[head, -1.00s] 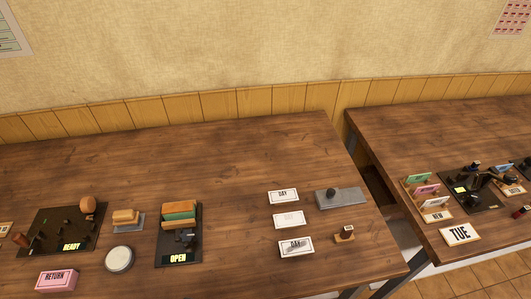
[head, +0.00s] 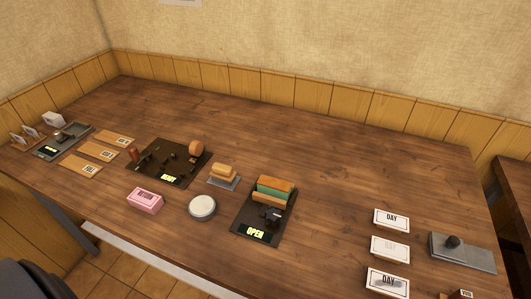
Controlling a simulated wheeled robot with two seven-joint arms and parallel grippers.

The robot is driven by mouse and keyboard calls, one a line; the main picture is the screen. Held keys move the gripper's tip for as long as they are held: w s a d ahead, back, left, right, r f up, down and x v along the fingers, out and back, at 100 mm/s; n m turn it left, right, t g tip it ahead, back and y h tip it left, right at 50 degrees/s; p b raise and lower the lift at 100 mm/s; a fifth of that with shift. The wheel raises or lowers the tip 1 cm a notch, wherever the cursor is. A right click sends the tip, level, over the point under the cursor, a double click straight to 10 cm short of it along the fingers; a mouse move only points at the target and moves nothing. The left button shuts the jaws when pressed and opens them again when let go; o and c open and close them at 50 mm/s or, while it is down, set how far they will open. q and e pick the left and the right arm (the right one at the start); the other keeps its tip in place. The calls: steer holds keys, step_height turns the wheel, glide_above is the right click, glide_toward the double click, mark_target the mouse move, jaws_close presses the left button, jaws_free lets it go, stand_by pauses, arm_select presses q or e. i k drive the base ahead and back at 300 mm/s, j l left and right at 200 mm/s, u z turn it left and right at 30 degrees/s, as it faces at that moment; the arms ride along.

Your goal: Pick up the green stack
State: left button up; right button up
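A green stack (head: 276,186) sits between tan wooden blocks on a dark press base with a lit "OPEN" sign (head: 256,233), right of the middle of the table in the head view. Its top and front edge show; its lower part is hidden by the front wooden block. A small black mechanism (head: 272,215) lies in front of it on the same base. Neither of my grippers is in view.
Left of the press are a round white-topped disc (head: 202,207), a wooden block on a grey plate (head: 223,173), a pink box (head: 145,199) and another dark station (head: 168,162). White "DAY" cards (head: 391,220) lie right. The back of the table (head: 300,140) is clear.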

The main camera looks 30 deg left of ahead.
mark_target(269, 185)
steer(key=u, duration=1)
